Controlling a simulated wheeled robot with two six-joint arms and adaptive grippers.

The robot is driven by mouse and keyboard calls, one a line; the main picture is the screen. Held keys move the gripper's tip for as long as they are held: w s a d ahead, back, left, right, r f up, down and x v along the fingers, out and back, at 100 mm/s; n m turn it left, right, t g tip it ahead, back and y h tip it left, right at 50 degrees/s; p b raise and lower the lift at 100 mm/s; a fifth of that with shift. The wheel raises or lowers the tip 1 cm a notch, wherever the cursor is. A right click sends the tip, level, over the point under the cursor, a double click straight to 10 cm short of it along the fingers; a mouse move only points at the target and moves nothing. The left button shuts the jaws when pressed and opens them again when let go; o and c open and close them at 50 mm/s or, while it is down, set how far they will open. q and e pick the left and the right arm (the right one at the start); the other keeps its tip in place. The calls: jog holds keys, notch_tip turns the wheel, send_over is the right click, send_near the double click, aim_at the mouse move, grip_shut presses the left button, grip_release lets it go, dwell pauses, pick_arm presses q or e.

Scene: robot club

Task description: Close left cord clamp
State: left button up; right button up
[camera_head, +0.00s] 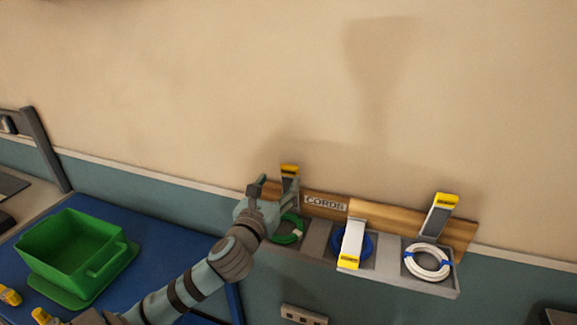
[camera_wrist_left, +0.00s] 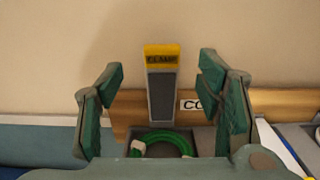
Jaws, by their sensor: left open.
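The left cord clamp (camera_head: 289,172) is a flap with a yellow tip, standing raised at the left end of the cord rack. In the left wrist view the clamp (camera_wrist_left: 162,85) stands upright, its yellow tip lettered "CLAMP". A green cord coil (camera_head: 289,229) lies in the tray below it, also seen in the left wrist view (camera_wrist_left: 163,141). My left gripper (camera_head: 272,190) is at the left clamp, partly covering it. In the left wrist view its open fingers (camera_wrist_left: 163,88) stand on both sides of the clamp, apart from it. My right gripper is not in view.
The middle clamp (camera_head: 351,243) is folded down over a blue coil (camera_head: 367,244). The right clamp (camera_head: 440,215) is raised behind a white coil (camera_head: 427,262). A green bin (camera_head: 68,250) stands on the blue table (camera_head: 165,245) at left. The wall above is clear.

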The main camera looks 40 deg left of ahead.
aim_at(288, 169)
pick_arm(q)
jog(key=x, duration=0.8)
jog(key=shift+w+f, duration=0.1)
jog(key=shift+w, duration=0.15)
jog(key=shift+s, duration=0.1)
grip_shut()
